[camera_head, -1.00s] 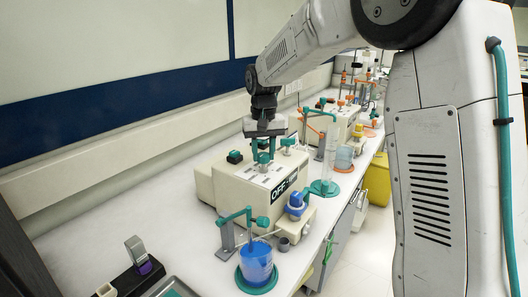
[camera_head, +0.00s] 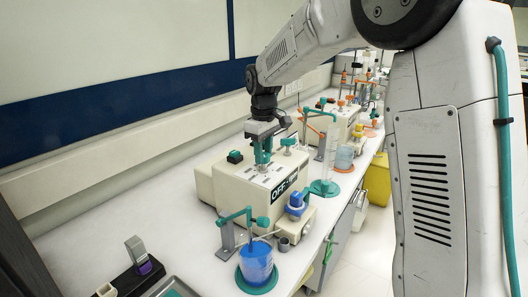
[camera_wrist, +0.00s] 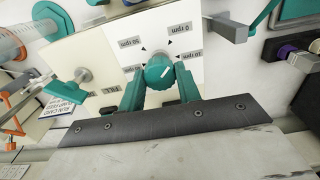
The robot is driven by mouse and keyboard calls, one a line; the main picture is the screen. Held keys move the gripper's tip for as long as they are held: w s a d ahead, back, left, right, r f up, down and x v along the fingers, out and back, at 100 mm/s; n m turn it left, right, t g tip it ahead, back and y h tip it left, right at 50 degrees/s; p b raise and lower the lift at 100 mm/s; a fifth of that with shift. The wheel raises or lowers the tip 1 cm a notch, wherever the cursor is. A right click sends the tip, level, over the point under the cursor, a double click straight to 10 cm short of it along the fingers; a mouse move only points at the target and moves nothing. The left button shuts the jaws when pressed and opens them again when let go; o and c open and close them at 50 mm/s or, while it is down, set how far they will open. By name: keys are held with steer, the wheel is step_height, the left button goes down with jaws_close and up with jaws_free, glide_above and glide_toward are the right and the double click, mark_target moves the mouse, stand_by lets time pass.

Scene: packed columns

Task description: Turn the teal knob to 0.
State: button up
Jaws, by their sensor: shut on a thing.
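The teal knob (camera_wrist: 158,72) sits on the white dial plate of a cream box (camera_head: 240,190). In the wrist view its two sides are between the teal fingers of my gripper (camera_wrist: 160,80), which is shut on it. A small white mark shows on the knob, but I cannot tell clearly which label it points to. The 0 rpm label (camera_wrist: 180,28) is at the upper right of the dial, with 50 rpm at the upper left. In the head view my gripper (camera_head: 263,162) points down onto the box top, and the knob is mostly hidden by the fingers.
Another teal knob (camera_head: 289,143) and a dark green switch (camera_head: 235,157) stand on the box top. A beaker of blue liquid (camera_head: 256,262) stands in front. A glass cylinder (camera_head: 329,152) is to the right. The bench (camera_head: 120,210) to the left is clear.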

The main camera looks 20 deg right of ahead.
mark_target(264, 154)
steer(key=shift+w+r, duration=0.15)
stand_by(0.4)
steer(key=o, duration=0.9)
steer(key=shift+o, duration=0.3)
step_height(264, 154, up, 8)
steer(key=shift+f, duration=0.2)
